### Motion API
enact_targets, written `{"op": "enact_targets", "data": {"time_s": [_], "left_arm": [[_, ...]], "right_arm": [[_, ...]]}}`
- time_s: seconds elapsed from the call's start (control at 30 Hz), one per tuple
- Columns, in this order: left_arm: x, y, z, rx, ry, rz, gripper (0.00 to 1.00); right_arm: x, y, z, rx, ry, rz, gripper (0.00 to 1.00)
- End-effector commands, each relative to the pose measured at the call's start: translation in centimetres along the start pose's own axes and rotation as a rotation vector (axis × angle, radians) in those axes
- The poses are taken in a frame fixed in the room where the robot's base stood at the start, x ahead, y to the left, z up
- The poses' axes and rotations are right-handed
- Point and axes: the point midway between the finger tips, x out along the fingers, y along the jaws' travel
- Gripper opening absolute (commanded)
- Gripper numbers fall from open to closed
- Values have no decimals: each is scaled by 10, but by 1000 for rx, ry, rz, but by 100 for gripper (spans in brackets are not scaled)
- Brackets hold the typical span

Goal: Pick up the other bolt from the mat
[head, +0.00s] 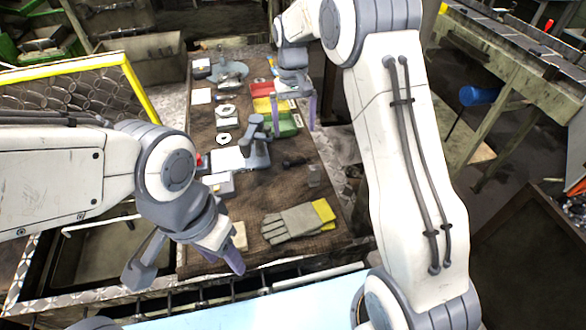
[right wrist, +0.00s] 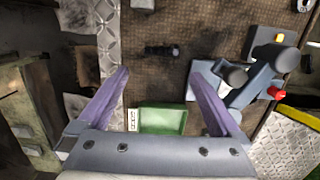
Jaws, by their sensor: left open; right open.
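A dark bolt (head: 293,161) lies on the brown mat (head: 268,193), to the right of the grey bench machine (head: 258,157). In the right wrist view the bolt (right wrist: 161,50) lies sideways on bare mat, beyond my fingertips and roughly centred between them. My right gripper (head: 293,115) is open and empty, pointing down over the bins; its fingers (right wrist: 159,85) show spread in the right wrist view. It is apart from the bolt. My left gripper (head: 190,265) is open and empty near the mat's front left.
Green (head: 288,124), yellow (head: 264,104) and red (head: 262,89) bins stand behind the bolt. Grey gloves (head: 292,224) with yellow cuffs lie in front. A small clear block (head: 314,176) sits at the right. Bare mat surrounds the bolt.

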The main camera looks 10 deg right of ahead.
Motion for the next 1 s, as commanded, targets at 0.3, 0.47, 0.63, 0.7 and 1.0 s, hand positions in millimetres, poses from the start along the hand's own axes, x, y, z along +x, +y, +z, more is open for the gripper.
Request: {"op": "enact_targets", "data": {"time_s": [0.3, 0.47, 0.63, 0.7, 1.0], "left_arm": [[-4, 0, 0, -1, 0, 0, 50], [-6, 0, 0, -1, 0, 0, 50], [-17, 1, -1, -1, 0, 0, 50], [-25, 2, -1, -2, 0, 0, 50], [-31, 2, -2, -2, 0, 0, 50]], "right_arm": [[40, 2, 0, 2, -4, 0, 100], [56, 1, 0, 2, -2, 0, 100], [71, 0, 2, 1, -6, 0, 100], [81, -1, 2, 1, -6, 0, 100], [111, -1, 1, 1, 0, 0, 100]]}}
